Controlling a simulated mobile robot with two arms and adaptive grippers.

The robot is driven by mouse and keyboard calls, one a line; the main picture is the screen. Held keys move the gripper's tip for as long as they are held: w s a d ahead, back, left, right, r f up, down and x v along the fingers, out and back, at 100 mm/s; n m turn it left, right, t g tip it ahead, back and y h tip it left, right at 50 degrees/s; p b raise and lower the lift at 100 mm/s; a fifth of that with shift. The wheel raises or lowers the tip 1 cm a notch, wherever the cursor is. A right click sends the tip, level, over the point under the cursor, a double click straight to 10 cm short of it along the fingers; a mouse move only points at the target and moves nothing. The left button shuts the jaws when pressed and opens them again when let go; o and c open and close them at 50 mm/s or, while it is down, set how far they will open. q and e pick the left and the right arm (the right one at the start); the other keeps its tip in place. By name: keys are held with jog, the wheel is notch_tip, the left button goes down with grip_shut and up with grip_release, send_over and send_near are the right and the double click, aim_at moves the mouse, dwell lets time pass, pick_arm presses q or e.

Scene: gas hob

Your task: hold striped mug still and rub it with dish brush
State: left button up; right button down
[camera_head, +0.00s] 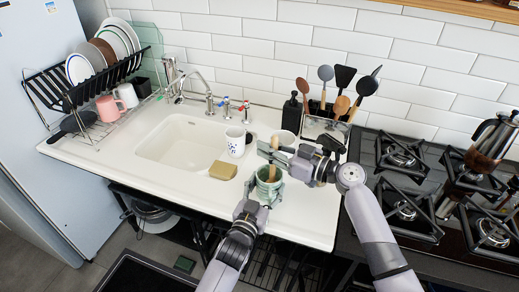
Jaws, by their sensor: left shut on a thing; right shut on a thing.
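The striped mug (262,193), green and pale, stands at the front of the white counter, right of the sink. My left gripper (266,197) is shut on it from the front. The dish brush (273,172) has a wooden handle that stands roughly upright over the mug, its lower end down in the mug's opening. My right gripper (275,153) is shut on the brush handle above the mug, coming in from the right. The brush head is hidden inside the mug, so I cannot tell whether it touches the wall.
A white patterned mug (236,141) and a tan sponge (223,170) lie left of the grippers, by the sink (180,140). A pale cup (284,138) and a utensil holder (325,127) stand behind. The gas hob (400,215) is at right, a dish rack (75,92) at left.

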notch_tip(320, 180, up, 11)
jog(key=shift+s+a+r, duration=0.15)
jog(key=shift+a+r, duration=0.05)
jog(key=shift+a, duration=0.25)
dwell(2.8)
